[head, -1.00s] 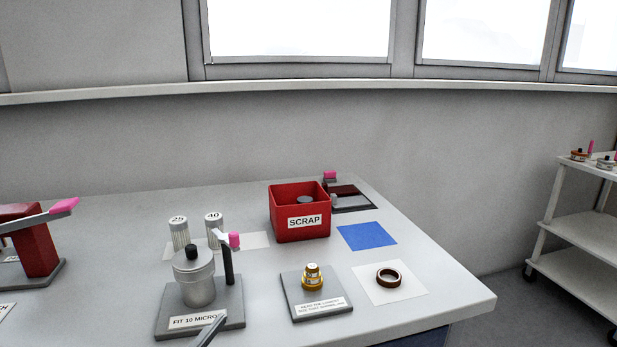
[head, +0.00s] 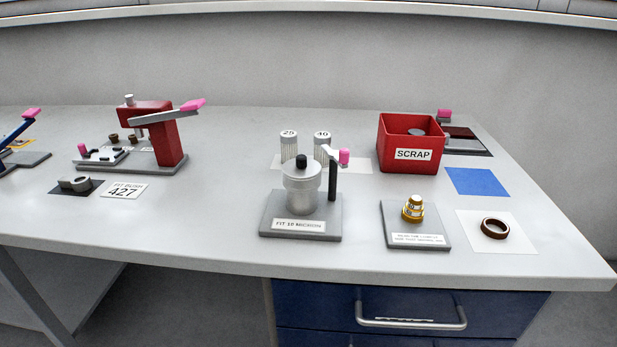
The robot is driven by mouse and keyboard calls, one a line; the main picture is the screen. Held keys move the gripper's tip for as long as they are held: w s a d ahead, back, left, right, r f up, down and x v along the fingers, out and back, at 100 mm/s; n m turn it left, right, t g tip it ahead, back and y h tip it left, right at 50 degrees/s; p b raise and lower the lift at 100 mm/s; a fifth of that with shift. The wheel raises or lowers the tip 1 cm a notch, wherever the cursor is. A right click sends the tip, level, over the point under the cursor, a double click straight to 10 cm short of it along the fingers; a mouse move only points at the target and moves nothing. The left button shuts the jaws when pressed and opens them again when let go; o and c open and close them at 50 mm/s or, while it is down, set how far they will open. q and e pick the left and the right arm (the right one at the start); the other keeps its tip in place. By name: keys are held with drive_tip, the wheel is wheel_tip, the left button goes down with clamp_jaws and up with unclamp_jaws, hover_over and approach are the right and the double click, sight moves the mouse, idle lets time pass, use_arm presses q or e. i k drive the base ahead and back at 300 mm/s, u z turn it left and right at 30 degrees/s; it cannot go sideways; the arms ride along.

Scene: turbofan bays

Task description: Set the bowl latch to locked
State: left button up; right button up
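The bowl (head: 303,193) is a grey metal cylinder with a black knob on top. It stands upright on a grey base plate (head: 272,240) labelled "FIT 10 MICRON". The bowl latch (head: 332,156) is a light arm with a pink tip, on top of a dark post (head: 333,182) just right of the bowl. The arm slants from near the bowl's lid across the post, with the pink tip at the right. I cannot tell from this view whether it is locked. Neither gripper is in view.
Two white filters marked 25 (head: 289,147) and 40 (head: 321,146) stand behind the bowl. Right are a brass fitting on a plate (head: 394,215), a brown ring (head: 495,229) and a red SCRAP bin (head: 408,154). A red press (head: 165,140) stands left. The front table edge is clear.

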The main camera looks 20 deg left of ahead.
sight(341, 157)
drive_tip(key=u, duration=1.9)
drive_tip(key=k, duration=1.05)
drive_tip(key=z, duration=1.9)
drive_tip(key=i, duration=0.5)
drive_tip(key=u, duration=0.05)
